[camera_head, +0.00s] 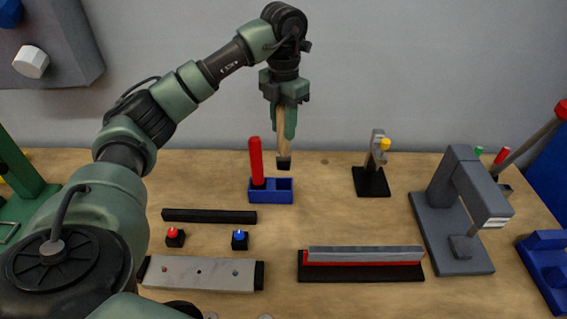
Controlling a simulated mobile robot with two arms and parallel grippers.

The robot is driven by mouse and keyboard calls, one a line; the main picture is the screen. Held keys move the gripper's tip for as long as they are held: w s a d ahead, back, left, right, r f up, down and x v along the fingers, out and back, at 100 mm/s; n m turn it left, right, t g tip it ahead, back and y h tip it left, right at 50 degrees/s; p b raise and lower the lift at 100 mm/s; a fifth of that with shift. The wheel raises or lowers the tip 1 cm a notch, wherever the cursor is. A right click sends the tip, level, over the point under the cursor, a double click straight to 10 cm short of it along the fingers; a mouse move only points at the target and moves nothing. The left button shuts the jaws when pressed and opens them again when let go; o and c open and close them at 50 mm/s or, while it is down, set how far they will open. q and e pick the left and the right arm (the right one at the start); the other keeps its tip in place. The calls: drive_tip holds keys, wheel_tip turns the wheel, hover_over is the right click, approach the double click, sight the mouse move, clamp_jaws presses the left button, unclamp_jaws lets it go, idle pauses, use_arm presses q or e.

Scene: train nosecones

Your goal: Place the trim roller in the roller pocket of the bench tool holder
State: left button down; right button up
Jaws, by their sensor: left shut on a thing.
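My left gripper (288,128) is shut on a tan-handled tool with a dark lower end, which I take as the trim roller (284,153). It hangs about upright over the back of the workbench. The blue bench tool holder (280,197) stands below it. A red-handled tool (256,162) stands upright in the holder's left compartment. The right compartment looks empty. The roller's dark end shows just above the holder's right part, apart from it. The handle's top is partly hidden by the gripper. My right gripper is not in view.
A small black stand with a yellow knob (384,144) is right of the holder. A black bar (209,216), red button (175,237) and blue button (240,239) lie in front. A grey press (452,200) stands at right. A grey-topped rail (364,254) lies front centre.

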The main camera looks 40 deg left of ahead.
sight(283, 159)
use_arm(q)
wheel_tip(283, 159, down, 10)
drive_tip(key=shift+p, duration=1.2)
drive_tip(key=shift+f, duration=0.3)
drive_tip(key=shift+f, duration=0.2)
drive_tip(key=c, duration=1.1)
unclamp_jaws()
drive_tip(key=shift+o, duration=0.2)
